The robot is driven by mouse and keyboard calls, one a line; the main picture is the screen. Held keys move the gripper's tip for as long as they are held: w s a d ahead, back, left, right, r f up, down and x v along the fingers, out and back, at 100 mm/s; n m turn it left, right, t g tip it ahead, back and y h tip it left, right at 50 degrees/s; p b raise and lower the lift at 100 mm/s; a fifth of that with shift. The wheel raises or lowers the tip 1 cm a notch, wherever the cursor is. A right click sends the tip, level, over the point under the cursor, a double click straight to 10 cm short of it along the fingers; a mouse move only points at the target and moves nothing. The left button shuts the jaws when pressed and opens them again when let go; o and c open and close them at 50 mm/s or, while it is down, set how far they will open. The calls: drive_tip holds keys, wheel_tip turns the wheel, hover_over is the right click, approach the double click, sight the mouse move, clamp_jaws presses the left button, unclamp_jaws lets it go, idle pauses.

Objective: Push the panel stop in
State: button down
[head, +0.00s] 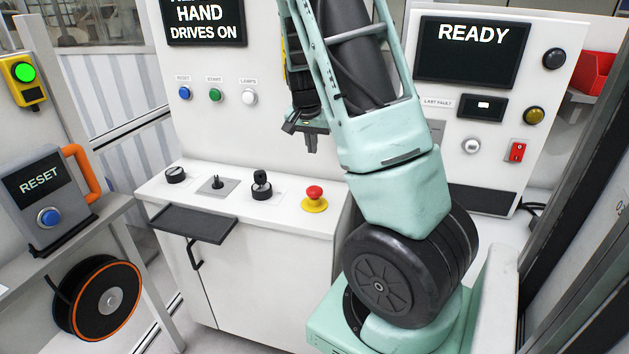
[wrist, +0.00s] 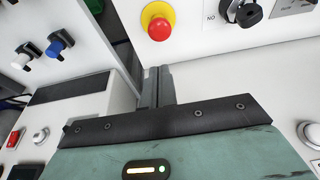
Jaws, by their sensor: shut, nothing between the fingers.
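The panel stop is a red mushroom button (head: 314,193) on a yellow round collar, on the white sloping desk of the console. Its red head stands up above the collar. It also shows in the wrist view (wrist: 159,28), at the top middle, fully in sight. My gripper (head: 311,146) is shut and empty. In the head view it hangs above and behind the red button, with a clear gap. In the wrist view its closed fingers (wrist: 156,78) point up the picture towards the button, with white panel between them and it.
Blue, green and white buttons (head: 215,95) are on the upright panel behind. A READY cabinet (head: 471,53) stands right. A black shelf (head: 196,224) juts out at front left.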

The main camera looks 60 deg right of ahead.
sight(315, 188)
drive_tip(key=p+x, duration=0.1)
drive_tip(key=x, duration=0.3)
drive_tip(key=p+x, duration=0.1)
drive_tip(key=x, duration=0.3)
drive_tip(key=a+p+x, duration=0.1)
drive_tip(key=x, duration=0.4)
drive_tip(key=shift+s+f, duration=0.15)
drive_tip(key=shift+f, duration=0.25)
